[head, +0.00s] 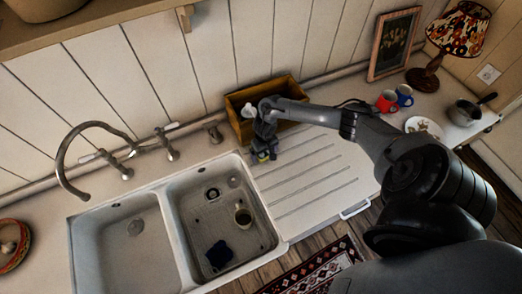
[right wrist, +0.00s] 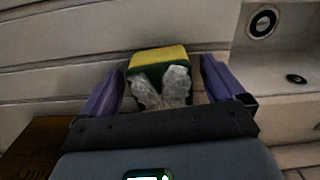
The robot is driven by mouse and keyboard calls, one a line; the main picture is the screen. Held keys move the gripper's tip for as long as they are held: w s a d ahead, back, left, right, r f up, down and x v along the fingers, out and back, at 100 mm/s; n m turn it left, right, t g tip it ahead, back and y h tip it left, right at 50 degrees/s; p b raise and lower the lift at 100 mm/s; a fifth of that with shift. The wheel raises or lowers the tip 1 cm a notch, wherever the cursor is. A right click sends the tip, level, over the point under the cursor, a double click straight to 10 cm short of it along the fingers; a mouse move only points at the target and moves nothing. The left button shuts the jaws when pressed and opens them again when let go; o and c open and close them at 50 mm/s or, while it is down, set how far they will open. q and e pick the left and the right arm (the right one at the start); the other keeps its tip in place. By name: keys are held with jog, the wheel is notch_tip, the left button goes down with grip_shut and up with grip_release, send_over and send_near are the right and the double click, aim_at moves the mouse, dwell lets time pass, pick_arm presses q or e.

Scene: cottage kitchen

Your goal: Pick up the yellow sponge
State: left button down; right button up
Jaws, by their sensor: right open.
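The yellow sponge (right wrist: 158,58), with a dark green layer, lies on the ribbed white drainboard (head: 310,178) just right of the sink. In the head view only a small yellow patch of it (head: 263,155) shows under my right gripper (head: 263,151). In the right wrist view my right gripper (right wrist: 161,66) is open, with its two purple fingers apart on either side of the sponge. Gaps show between the sponge and both fingers. Two pale, crumpled-looking patches cover the sponge's near part; I cannot tell what they are. My left gripper is out of view.
A wooden box (head: 236,106) stands behind the gripper against the wall. The double sink (head: 163,213) is to the left, with a cup (head: 243,216) and dark blue cloth (head: 219,254) in its right basin. Red (head: 387,101) and blue (head: 404,95) mugs stand farther right.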

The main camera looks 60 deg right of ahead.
jog(key=shift+c, duration=0.3)
jog(key=c, duration=1)
jog(key=shift+o, duration=0.2)
jog(key=shift+r, duration=0.1)
jog(key=shift+r, duration=0.45)
jog(key=r, duration=0.3)
jog(key=shift+s+d+r, duration=0.15)
jog(key=shift+s+r, duration=0.05)
jog(key=shift+s, duration=0.1)
jog(key=s+d+r, duration=0.2)
jog(key=s+r, duration=0.1)
jog(key=s, duration=0.2)
jog(key=s+d+r+p, duration=0.1)
jog(key=s+r, duration=0.2)
jog(key=s, duration=0.2)
jog(key=shift+s+d+r, duration=0.15)
jog(key=shift+d+r, duration=0.05)
jog(key=shift+d, duration=0.2)
